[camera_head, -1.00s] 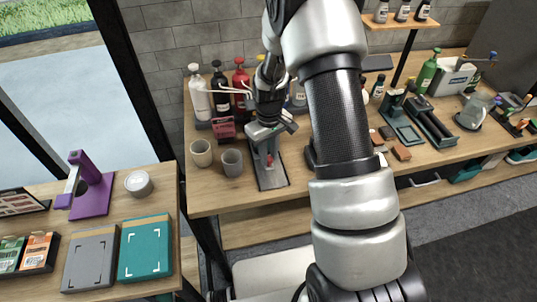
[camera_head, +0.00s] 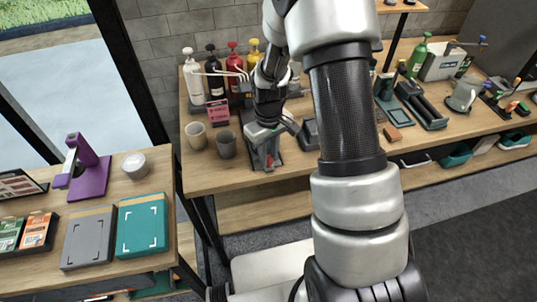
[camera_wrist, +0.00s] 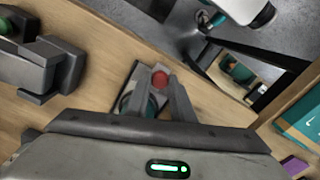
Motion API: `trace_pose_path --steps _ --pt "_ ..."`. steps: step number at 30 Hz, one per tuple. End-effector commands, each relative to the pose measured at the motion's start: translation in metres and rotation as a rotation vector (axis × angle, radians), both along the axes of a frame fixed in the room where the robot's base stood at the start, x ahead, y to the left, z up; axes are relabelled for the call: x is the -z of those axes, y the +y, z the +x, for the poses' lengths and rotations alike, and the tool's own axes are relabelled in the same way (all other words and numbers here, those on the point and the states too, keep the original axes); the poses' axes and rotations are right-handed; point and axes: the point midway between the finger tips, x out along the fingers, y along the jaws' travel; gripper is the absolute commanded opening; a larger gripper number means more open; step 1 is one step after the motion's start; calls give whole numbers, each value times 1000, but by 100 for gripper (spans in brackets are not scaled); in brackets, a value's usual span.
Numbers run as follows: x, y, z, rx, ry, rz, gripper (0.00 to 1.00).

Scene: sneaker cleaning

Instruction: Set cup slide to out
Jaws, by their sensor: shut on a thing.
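The cup slide is a small dark plate (camera_head: 280,159) at the front of the workbench, with a red knob (camera_head: 269,162) near its front end. My gripper (camera_head: 267,155) points down over it, fingers at the knob. In the wrist view the red knob (camera_wrist: 160,79) shows at the fingertips of my gripper (camera_wrist: 161,86), and the fingers are closed around it. A dark ring with a teal middle shows partly between the fingers. My gripper and arm hide much of the slide in the head view.
Two cups, beige (camera_head: 196,135) and grey (camera_head: 227,144), stand just left of the slide. Pump bottles (camera_head: 216,76) stand behind. A grey block device (camera_head: 311,134) is close on the right. The bench's front edge lies just before the slide.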

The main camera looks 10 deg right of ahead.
Motion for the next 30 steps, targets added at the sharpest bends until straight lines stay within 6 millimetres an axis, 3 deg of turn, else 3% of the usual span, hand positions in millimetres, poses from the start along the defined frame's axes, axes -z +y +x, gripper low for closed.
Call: trace_pose_path --steps 1,2,5,17,23,30 --pt "1 0 -5 1 15 -1 0" --pt "1 0 -5 1 15 -1 25" --pt "1 0 -5 0 14 0 40" --pt "-7 0 -2 0 8 0 40" --pt "-44 0 -1 0 3 0 40" --pt "-105 0 -1 0 2 0 40"
